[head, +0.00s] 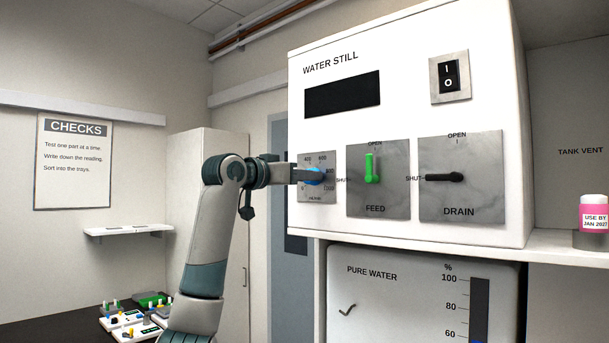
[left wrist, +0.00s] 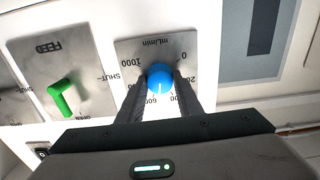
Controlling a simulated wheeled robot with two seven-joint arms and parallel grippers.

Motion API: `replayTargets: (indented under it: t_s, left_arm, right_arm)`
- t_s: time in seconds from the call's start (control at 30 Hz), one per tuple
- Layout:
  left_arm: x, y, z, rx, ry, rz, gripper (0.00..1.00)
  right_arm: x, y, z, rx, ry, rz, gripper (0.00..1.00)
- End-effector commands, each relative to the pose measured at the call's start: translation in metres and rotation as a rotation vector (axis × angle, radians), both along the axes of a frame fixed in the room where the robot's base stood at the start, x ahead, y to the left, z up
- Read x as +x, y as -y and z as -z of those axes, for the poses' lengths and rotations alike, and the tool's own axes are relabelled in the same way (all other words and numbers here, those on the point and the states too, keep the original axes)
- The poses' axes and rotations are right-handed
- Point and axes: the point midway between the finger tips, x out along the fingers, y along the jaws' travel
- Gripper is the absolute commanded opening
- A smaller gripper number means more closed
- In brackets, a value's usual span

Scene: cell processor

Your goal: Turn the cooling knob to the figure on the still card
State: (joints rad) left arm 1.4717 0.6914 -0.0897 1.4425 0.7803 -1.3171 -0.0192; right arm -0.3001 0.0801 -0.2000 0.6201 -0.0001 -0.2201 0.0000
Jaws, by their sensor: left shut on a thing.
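The blue cooling knob (head: 315,178) sits on a small grey dial plate (head: 318,158) at the left of the water still's front. My left gripper (head: 301,175) reaches it from the left. In the left wrist view the two dark fingers (left wrist: 159,88) are shut on either side of the blue knob (left wrist: 160,75). The dial, marked mL/min, runs from 0 to 1000 and appears upside down there. A white line on the knob points down in that view, near the 600 label; the exact reading is unclear. I see no card with a figure for the still. My right gripper is out of view.
Beside the dial are the green FEED lever (head: 372,168), upright towards OPEN, and the black DRAIN lever (head: 444,178), level towards SHUT. The still's display (head: 343,95) is dark. A CHECKS poster (head: 72,165) hangs at left. A pink-labelled bottle (head: 593,218) stands at right.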

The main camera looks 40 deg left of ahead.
Motion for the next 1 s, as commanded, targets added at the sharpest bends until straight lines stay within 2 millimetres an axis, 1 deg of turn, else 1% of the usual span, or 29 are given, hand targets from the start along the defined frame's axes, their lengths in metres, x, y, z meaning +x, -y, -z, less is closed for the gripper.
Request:
replayTargets:
  t_s: [0.03, 0.2, 0.4, 0.9, 0.93, 0.97, 1.0]
  left_arm:
    - [0.0010, -0.0006, 0.0025, 0.040, -0.007, -0.001, 0.10]
    - [0.0010, -0.0003, 0.0027, 0.151, 0.002, 0.000, 0.10]
    - [0.0012, 0.0005, 0.0030, 0.229, 0.010, 0.001, 0.10]
    - [0.0012, 0.0009, 0.0037, 0.256, 0.012, 0.003, 0.10]
    - [0.0012, 0.0009, 0.0037, 0.255, 0.012, 0.003, 0.34]
    - [0.0012, 0.0010, 0.0036, 0.255, 0.013, 0.003, 0.42]
    - [0.0012, 0.0008, 0.0034, 0.255, 0.013, 0.002, 0.51]
  right_arm:
    - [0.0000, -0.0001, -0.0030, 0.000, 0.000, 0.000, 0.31]
    - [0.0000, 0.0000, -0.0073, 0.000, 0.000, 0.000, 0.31]
    - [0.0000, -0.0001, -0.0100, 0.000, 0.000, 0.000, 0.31]
    - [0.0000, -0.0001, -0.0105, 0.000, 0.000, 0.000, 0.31]
    - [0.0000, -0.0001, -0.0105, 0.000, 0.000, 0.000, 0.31]
    - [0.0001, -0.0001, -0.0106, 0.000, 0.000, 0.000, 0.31]
    - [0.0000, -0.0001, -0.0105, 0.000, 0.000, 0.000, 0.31]
